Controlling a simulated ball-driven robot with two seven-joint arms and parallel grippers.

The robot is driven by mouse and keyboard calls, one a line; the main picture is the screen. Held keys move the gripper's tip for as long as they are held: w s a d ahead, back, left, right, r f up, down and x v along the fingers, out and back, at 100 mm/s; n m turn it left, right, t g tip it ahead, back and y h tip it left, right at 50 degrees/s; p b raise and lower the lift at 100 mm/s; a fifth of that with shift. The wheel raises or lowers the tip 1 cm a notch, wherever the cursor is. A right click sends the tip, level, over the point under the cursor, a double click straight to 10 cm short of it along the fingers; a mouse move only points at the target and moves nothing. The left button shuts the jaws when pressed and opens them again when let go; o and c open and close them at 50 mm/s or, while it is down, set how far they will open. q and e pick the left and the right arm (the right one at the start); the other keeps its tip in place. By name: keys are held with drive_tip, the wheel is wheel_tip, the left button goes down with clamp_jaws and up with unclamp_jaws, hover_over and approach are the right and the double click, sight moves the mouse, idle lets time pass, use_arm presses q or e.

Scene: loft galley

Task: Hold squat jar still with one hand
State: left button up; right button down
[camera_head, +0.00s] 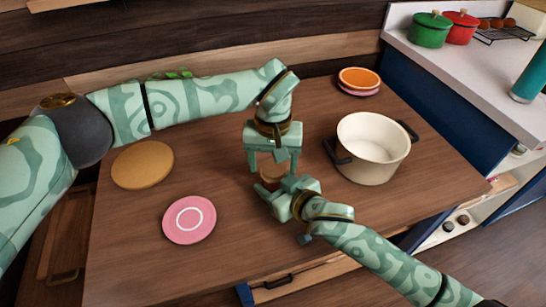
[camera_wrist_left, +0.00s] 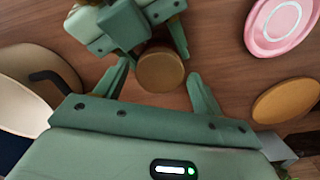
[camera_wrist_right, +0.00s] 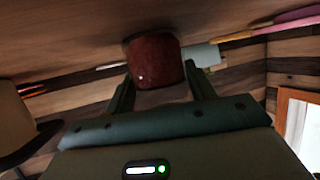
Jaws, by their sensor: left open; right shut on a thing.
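The squat jar (camera_head: 272,174) stands on the wooden table, partly hidden between my two grippers. Its round tan lid (camera_wrist_left: 160,70) faces up in the left wrist view. Its dark red body (camera_wrist_right: 155,58) shows between the fingers in the right wrist view. My right gripper (camera_head: 275,186) is low at the table and shut on the jar's side. My left gripper (camera_head: 271,160) is open just above the jar, pointing down, with a finger on either side of the lid.
A cream pot (camera_head: 372,150) with dark handles stands right of the jar. A pink plate (camera_head: 189,219) and a round tan board (camera_head: 142,165) lie to the left. An orange plate (camera_head: 360,78) sits at the back.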

use_arm(q)
drive_tip(key=c, duration=1)
drive_tip(key=n, duration=2.6)
drive_tip(key=shift+r+n, duration=0.1)
drive_tip(key=shift+n, duration=0.3)
drive_tip(key=n, duration=2.7)
drive_tip(key=shift+w, duration=0.1)
